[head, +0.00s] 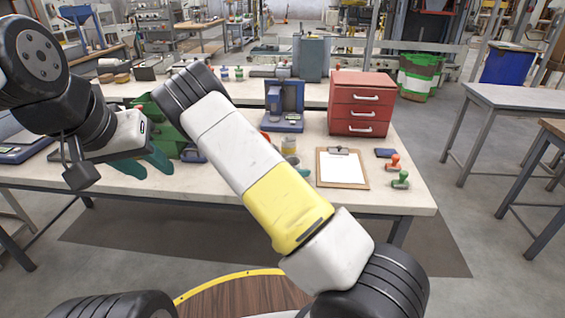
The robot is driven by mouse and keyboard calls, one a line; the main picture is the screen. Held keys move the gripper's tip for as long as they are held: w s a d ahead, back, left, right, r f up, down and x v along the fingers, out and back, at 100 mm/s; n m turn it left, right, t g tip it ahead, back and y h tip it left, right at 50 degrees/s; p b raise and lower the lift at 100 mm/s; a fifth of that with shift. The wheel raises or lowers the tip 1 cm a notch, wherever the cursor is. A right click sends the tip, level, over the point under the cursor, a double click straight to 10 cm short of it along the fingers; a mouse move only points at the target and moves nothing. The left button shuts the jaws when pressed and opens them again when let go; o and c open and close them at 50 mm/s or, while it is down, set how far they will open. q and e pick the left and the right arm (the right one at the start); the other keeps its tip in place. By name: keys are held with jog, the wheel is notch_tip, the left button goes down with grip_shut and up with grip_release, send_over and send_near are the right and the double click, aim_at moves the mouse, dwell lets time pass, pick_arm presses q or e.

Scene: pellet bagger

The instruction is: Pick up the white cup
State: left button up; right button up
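I cannot make out a white cup in the head view; my arms cover part of the workbench (370,200). My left gripper (82,176) is at the left, over the left part of the bench, with a dark grey finger part hanging down. Whether it is open or shut does not show clearly. My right arm crosses the middle of the view from lower right to upper left, and its gripper does not show.
Teal gloves (157,161) lie near my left gripper. A clipboard (342,168), a red drawer cabinet (360,103), a blue device (284,105), a jar (289,145) and red (393,163) and green (400,180) stamps are on the bench. The front right of the bench is bare.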

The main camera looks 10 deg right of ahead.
jog(key=c, duration=0.7)
jog(key=shift+r, duration=0.15)
